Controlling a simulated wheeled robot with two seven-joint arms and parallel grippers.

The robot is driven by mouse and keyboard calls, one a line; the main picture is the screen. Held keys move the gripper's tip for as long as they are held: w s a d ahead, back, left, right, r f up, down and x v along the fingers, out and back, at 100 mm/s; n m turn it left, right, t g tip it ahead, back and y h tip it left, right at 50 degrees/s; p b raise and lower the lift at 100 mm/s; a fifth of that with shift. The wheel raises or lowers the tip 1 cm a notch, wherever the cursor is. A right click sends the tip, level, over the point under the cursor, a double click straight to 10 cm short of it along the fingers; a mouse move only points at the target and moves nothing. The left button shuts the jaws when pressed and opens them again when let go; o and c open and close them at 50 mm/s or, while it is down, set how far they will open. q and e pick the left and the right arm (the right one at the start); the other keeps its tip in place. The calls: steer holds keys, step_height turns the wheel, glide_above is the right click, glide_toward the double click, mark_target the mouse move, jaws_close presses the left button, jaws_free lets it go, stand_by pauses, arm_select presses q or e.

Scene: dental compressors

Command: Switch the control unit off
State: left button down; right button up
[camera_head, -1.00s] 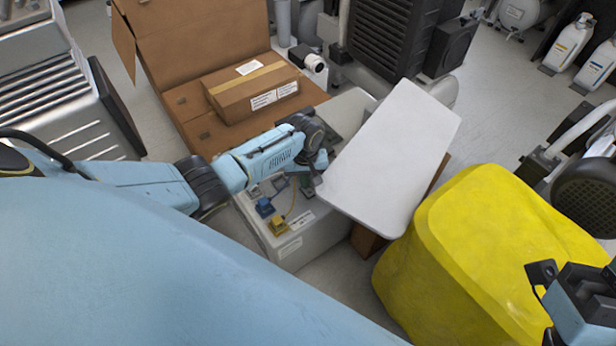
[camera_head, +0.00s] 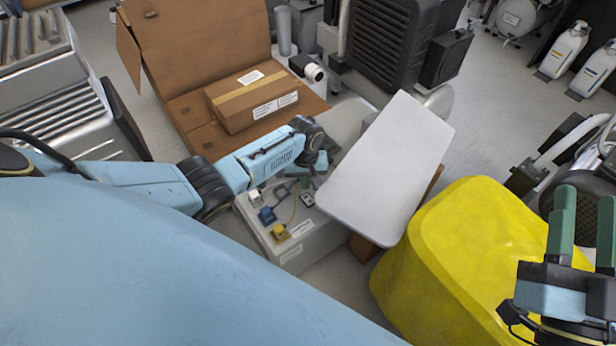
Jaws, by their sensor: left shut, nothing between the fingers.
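The control unit appears to be the pale grey box (camera_head: 285,252) in the middle, partly covered by my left arm and a white board. Its top carries a blue connector (camera_head: 267,215), a yellow connector (camera_head: 281,232) with a yellow cable, and a small dark switch-like part (camera_head: 307,200). My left gripper (camera_head: 305,181) points down over the top of the box, shut and empty, close to the switch-like part. Whether it touches is too small to tell. My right gripper (camera_head: 585,225) is at the right edge with its green fingers apart, empty, above the yellow thing.
A white board (camera_head: 390,165) overhangs the box's right side. A large yellow bulky object (camera_head: 460,250) stands to the right. An open cardboard box (camera_head: 190,50) holding a taped carton (camera_head: 250,100) lies behind. Dark machinery (camera_head: 390,45) stands at the back. White bottles (camera_head: 565,48) stand far right.

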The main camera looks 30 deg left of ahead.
arm_select(q)
steer(key=shift+r+p, duration=0.95)
steer(key=shift+p, duration=0.1)
arm_select(e)
step_height(320, 180, down, 8)
steer(key=w+d+g+h, duration=0.1)
steer(key=g+h, duration=0.1)
steer(key=g, duration=0.3)
steer(key=shift+g, duration=0.4)
